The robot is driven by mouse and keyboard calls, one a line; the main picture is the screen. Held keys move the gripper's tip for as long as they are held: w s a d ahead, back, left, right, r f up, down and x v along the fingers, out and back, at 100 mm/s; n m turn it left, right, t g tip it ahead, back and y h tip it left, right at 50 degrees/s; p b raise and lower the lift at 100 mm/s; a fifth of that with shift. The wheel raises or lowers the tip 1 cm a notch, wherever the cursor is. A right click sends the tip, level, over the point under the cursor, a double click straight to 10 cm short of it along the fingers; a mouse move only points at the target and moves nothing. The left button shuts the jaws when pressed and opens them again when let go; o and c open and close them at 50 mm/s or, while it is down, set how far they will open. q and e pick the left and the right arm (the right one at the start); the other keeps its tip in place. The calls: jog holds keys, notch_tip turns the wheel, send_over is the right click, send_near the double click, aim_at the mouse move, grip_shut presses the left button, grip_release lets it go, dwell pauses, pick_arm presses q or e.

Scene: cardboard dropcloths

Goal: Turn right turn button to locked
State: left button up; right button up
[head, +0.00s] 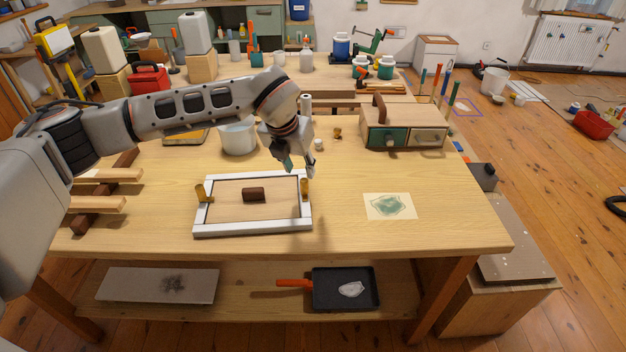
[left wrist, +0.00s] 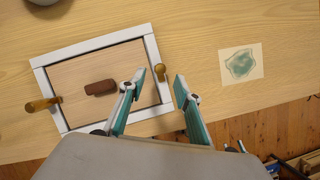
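The right turn button (head: 304,187) is a small brass piece on the right side of a white frame (head: 255,230) lying on the workbench. In the left wrist view the right turn button (left wrist: 160,73) runs roughly along the frame's side. The left turn button (head: 203,194) is on the opposite side; in the left wrist view (left wrist: 42,104) it lies across the frame. A dark brown block-like handle (head: 254,194) sits on the inner wooden panel (head: 230,205). My left gripper (head: 299,169) is open and empty, above the right turn button. My right gripper is not in view.
A paper with a green patch (head: 390,206) lies right of the frame. A small drawer box (head: 403,128) and a light pot (head: 238,136) stand behind. Wooden bars (head: 100,203) lie at the left. The bench between paper and frame is clear.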

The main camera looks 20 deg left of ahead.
aim_at(304, 180)
pick_arm(q)
jog(key=x, duration=0.7)
jog(key=shift+d+f, duration=0.1)
jog(key=shift+f, duration=0.2)
grip_shut()
